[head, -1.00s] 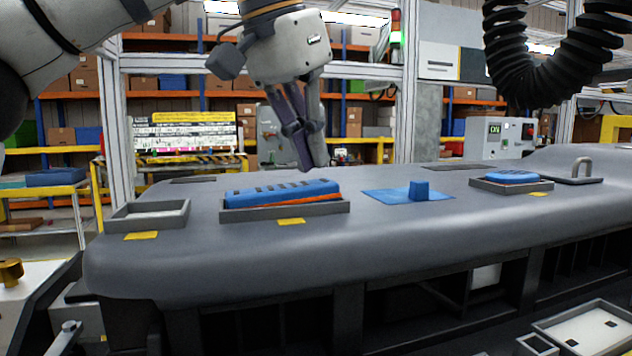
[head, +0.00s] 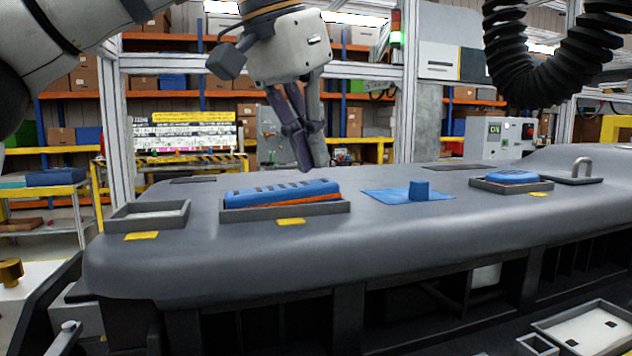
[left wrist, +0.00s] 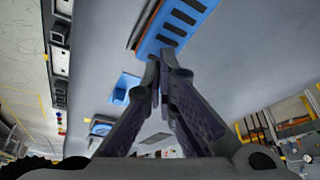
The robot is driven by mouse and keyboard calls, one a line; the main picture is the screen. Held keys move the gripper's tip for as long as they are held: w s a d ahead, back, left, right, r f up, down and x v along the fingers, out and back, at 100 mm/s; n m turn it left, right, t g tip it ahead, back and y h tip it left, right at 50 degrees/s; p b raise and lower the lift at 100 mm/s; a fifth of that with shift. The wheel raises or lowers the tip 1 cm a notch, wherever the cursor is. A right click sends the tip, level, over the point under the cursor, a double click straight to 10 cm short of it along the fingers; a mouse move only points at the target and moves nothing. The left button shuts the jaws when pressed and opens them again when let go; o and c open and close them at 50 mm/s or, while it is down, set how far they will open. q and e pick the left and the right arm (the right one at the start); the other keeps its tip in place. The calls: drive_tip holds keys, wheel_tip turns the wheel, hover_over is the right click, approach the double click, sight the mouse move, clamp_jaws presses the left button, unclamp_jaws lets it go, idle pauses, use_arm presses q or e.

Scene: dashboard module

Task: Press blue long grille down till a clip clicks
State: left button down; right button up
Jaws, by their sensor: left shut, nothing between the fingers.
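The blue long grille (head: 281,192) sits in a dark rectangular frame (head: 240,213) on the grey dashboard (head: 400,228). An orange strip shows under its front and right edge, and the grille looks tilted, with its right end raised. In the left wrist view the slotted grille (left wrist: 175,27) lies just beyond the fingertips, with orange along its side. My left gripper (head: 306,168) is shut and empty, pointing down above and slightly behind the grille's right end. I cannot tell whether it touches the grille; it appears apart in the head view. My right gripper is not in view.
An empty tray frame (head: 150,223) is at the left. A blue square with a raised block (head: 419,190) and a framed blue oval piece (head: 511,177) are to the right. A metal handle (head: 582,168) stands at the far right. The dashboard between is clear.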

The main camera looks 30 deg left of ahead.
use_arm(q)
drive_tip(key=shift+f, duration=1)
idle(0.5)
wheel_tip(320, 180, up, 8)
drive_tip(key=shift+p, duration=0.4)
idle(0.4)
